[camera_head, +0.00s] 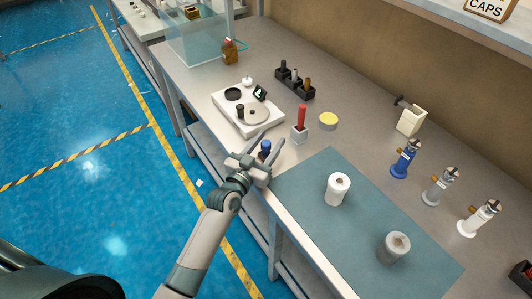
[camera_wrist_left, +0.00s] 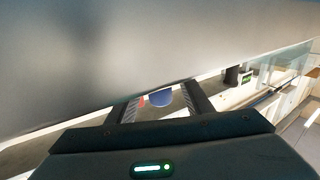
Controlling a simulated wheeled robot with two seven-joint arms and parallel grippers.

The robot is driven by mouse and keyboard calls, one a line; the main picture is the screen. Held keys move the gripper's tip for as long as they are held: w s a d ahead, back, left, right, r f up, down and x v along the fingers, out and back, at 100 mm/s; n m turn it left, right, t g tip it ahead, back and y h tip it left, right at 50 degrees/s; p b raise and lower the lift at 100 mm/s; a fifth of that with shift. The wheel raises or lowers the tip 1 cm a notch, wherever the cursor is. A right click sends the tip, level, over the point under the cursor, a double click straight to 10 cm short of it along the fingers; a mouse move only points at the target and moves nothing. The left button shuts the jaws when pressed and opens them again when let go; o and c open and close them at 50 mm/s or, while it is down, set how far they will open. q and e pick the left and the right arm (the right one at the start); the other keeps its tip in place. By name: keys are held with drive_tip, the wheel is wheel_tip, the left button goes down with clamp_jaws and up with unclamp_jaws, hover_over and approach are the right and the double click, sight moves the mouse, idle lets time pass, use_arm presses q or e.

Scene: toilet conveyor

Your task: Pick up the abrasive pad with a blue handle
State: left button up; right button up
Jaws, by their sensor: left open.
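The blue handle (camera_head: 266,146) of what looks like the abrasive pad shows at the front edge of the grey workbench, just by my left gripper (camera_head: 262,153). The pad part below the handle is hidden by the gripper. In the left wrist view the blue handle (camera_wrist_left: 160,97) shows between the two open fingers (camera_wrist_left: 162,104), beyond them. My left gripper is open and holds nothing. I cannot tell whether a finger touches the handle. My right gripper is not in view.
A red-handled tool (camera_head: 301,118) in a light block and a white device with a round plate (camera_head: 253,115) stand close by. White rolls (camera_head: 337,188) stand on a teal mat (camera_head: 300,182). Blue, grey and white valve-like pieces (camera_head: 404,160) stand at the right. A yellow-topped disc (camera_head: 328,120) lies behind.

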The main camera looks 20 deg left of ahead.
use_arm(q)
drive_tip(key=shift+w+d, duration=0.2)
drive_tip(key=shift+w, duration=1)
drive_tip(key=c, duration=1.1)
